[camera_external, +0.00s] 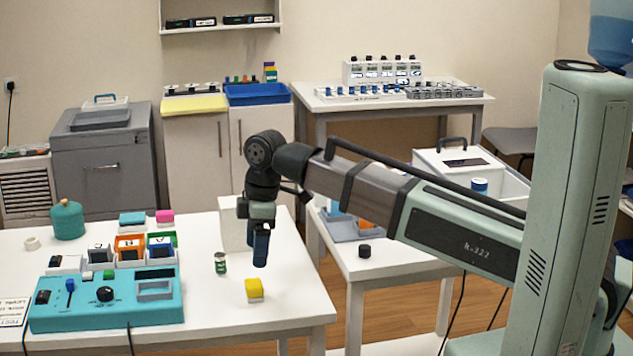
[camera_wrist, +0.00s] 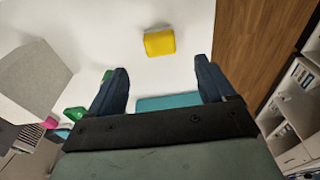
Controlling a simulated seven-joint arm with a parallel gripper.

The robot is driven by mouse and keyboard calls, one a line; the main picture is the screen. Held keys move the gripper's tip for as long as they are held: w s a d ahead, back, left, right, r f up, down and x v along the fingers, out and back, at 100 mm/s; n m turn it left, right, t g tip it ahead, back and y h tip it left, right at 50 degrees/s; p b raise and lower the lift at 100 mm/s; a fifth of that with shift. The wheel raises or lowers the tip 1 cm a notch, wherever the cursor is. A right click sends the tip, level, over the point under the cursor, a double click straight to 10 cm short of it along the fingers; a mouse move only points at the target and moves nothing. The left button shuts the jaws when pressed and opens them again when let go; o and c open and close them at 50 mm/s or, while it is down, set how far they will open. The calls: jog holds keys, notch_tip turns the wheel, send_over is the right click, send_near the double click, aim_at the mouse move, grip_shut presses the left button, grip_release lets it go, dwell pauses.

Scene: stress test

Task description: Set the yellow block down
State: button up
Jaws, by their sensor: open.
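The yellow block (camera_external: 254,287) rests on the white table near its front right edge, with a paler strip along its lower side. My gripper (camera_external: 260,262) hangs above the table, pointing down, a little above and apart from the block in the picture. In the wrist view my gripper (camera_wrist: 160,75) has its two dark blue fingers spread wide with nothing held between them. The yellow block also shows in the wrist view (camera_wrist: 160,42), lying on the white surface beyond the fingertips and between their lines. Nothing hides it there.
A small green can (camera_external: 220,263) stands left of the block. A teal control box (camera_external: 107,312) with knobs and several small bins sits farther left. A white box (camera_external: 236,232) stands behind my gripper. The white table (camera_external: 290,305) is bare right of the block, up to its edge.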

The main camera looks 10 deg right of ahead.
jog(key=shift+d+r, duration=0.2)
jog(key=shift+r, duration=1.2)
